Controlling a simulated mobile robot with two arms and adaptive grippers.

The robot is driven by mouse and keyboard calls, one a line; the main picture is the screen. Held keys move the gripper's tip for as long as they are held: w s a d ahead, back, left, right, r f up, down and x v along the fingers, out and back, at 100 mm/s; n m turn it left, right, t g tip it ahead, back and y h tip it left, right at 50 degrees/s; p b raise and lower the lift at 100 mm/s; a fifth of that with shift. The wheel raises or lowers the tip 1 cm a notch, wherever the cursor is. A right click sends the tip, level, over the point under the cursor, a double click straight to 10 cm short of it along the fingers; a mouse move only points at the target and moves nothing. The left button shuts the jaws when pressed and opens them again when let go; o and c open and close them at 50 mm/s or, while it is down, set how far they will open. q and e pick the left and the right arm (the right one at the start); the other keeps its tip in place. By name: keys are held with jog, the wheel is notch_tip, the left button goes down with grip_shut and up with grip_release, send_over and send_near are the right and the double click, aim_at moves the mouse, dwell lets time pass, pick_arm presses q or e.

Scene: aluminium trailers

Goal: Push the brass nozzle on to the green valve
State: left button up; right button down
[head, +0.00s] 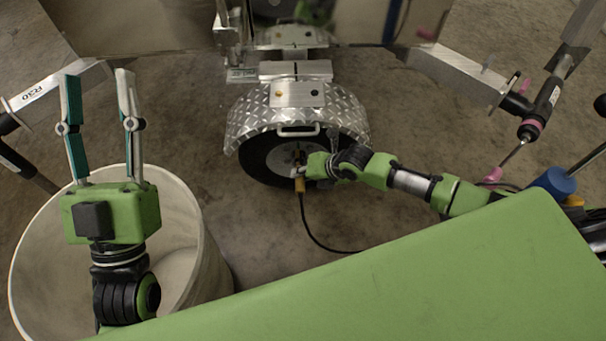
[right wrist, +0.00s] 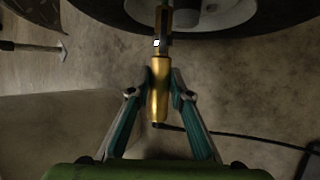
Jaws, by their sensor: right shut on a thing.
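The brass nozzle (right wrist: 158,98) lies between the fingers of my right gripper (right wrist: 162,78), which is shut on it. The nozzle points up the picture towards the wheel (right wrist: 225,14), and its narrow front end reaches the wheel's lower part. In the head view the nozzle (head: 301,185) shows as a small yellow piece in front of the wheel hub, with my right gripper (head: 299,172) around it. My left gripper (head: 98,76) is open and empty above a white bin.
A black hose (head: 318,238) trails from the nozzle across the floor. A diamond-plate fender (head: 240,118) covers the wheel top. The white bin (head: 200,262) stands below my left gripper.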

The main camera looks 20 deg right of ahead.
jog(key=shift+w, duration=0.25)
jog(key=c, duration=1.8)
grip_release()
jog(key=shift+o, duration=0.2)
notch_tip(320, 180, up, 10)
